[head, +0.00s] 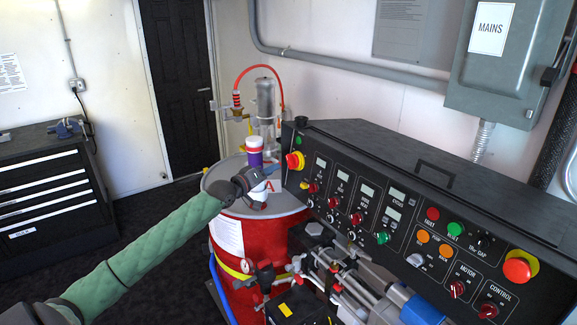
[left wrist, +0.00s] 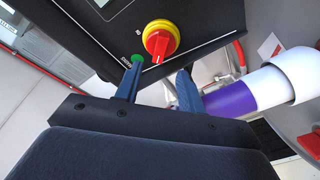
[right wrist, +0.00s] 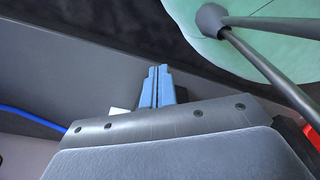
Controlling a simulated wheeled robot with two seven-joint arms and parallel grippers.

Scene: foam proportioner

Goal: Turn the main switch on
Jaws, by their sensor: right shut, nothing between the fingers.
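A red knob on a yellow round base (head: 295,161) sits at the left end of the black control panel (head: 330,150). In the left wrist view this red and yellow knob (left wrist: 160,42) lies just beyond my fingertips, with small white lettering beside it. My left gripper (head: 274,171) is close to the panel's left end. Its blue fingers (left wrist: 158,80) are spread apart, with no visible contact with the knob. A grey box labelled MAINS (head: 510,60) hangs on the wall at the upper right. My right gripper (right wrist: 158,86) is shut and empty in the right wrist view.
A red drum (head: 228,228) with a white and purple bottle (head: 254,150) on top stands behind my left gripper. Another red knob on yellow (head: 519,266) is at the panel's right end. Pipes and valves crowd below the panel. A black drawer cabinet (head: 50,205) stands left.

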